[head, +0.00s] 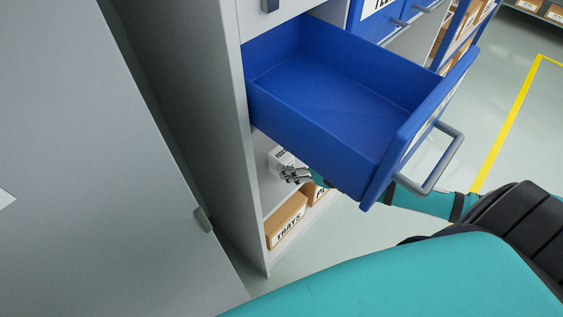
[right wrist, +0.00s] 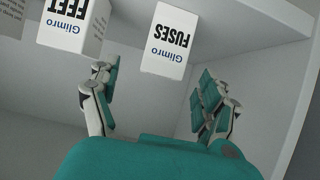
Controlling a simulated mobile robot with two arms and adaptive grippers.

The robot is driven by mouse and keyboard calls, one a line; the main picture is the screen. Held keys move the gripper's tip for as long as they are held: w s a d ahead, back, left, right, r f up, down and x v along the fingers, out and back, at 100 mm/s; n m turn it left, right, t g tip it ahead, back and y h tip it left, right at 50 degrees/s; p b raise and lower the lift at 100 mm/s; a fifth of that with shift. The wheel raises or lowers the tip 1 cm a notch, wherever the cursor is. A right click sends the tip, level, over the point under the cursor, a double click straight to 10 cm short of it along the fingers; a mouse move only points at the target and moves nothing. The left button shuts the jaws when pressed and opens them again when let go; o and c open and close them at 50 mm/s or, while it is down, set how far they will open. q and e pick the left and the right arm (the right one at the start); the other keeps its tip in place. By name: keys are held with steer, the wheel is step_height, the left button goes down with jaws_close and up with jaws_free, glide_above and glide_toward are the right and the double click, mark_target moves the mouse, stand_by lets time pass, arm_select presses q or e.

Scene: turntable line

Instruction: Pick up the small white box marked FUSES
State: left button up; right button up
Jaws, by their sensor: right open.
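The small white box marked FUSES (right wrist: 165,58) shows upside down in the right wrist view. It stands on a shelf, ahead of the gap between the fingertips of my right gripper (right wrist: 158,85). The fingers are spread on either side and nothing is between them; they look apart from the box. In the head view my right gripper (head: 296,174) reaches under the open drawer, beside a white box (head: 278,157) on the shelf. The lettering there is too small to read surely. My left gripper is not in view.
A white box marked FEET (right wrist: 70,28) stands left of the FUSES box in the wrist view. An open, empty blue drawer (head: 330,105) hangs over my right forearm. Below are brown boxes, one marked TRAYS (head: 287,220). A grey cabinet (head: 80,160) stands left.

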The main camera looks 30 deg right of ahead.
mark_target(282, 157)
steer(key=shift+x, duration=3.25)
steer(key=shift+s+a, duration=0.1)
steer(key=shift+a, duration=0.05)
steer(key=c, duration=1.4)
